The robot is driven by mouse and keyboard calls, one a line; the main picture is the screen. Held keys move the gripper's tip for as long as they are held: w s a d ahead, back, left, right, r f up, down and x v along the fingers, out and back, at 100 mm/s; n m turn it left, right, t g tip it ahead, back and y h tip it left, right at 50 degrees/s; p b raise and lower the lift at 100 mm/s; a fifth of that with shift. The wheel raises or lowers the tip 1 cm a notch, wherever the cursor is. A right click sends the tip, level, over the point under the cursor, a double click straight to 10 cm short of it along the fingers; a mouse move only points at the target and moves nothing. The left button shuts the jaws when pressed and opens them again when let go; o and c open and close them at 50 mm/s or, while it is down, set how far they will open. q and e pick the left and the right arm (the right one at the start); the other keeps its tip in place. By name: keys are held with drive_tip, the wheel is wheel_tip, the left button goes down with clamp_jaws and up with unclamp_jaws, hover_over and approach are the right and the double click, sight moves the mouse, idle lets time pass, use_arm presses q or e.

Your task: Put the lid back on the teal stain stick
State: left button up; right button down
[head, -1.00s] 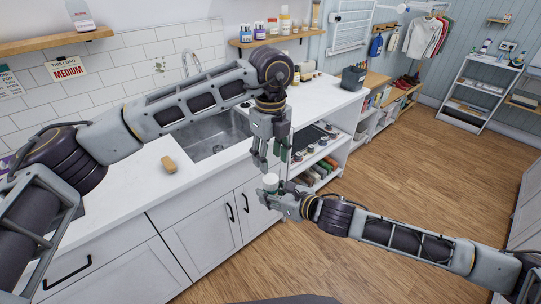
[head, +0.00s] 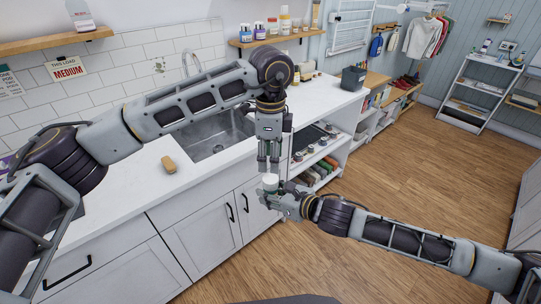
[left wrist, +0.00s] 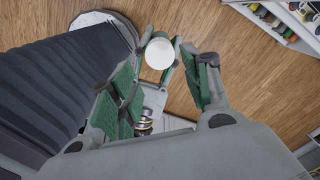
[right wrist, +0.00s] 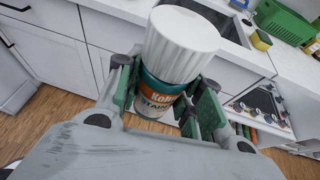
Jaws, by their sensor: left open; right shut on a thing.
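My right gripper (right wrist: 163,102) is shut on the teal stain stick (right wrist: 158,98), holding it upright in the air in front of the counter. The white ribbed lid (right wrist: 182,45) sits on top of the stick; I cannot tell whether it is fully seated. The lid also shows in the head view (head: 270,180) and the left wrist view (left wrist: 160,53). My left gripper (head: 268,168) points down just above the lid, open and empty. Most of the teal body is hidden behind the right gripper in the head view.
A white counter (head: 120,190) with a sink (head: 215,140) lies behind the arms. A yellow sponge (head: 169,164) rests on it. Open shelves with several small items (head: 318,165) stand close behind the grippers. The wooden floor (head: 400,180) to the right is clear.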

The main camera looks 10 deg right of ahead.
sight(270, 178)
use_arm(q)
drive_tip(key=shift+n, duration=0.3)
drive_tip(key=shift+f, duration=0.1)
drive_tip(key=shift+f, duration=3.9)
drive_tip(key=c, duration=0.9)
drive_tip(key=shift+m, duration=1.6)
drive_tip(key=o, duration=1.1)
drive_tip(key=shift+o, duration=0.2)
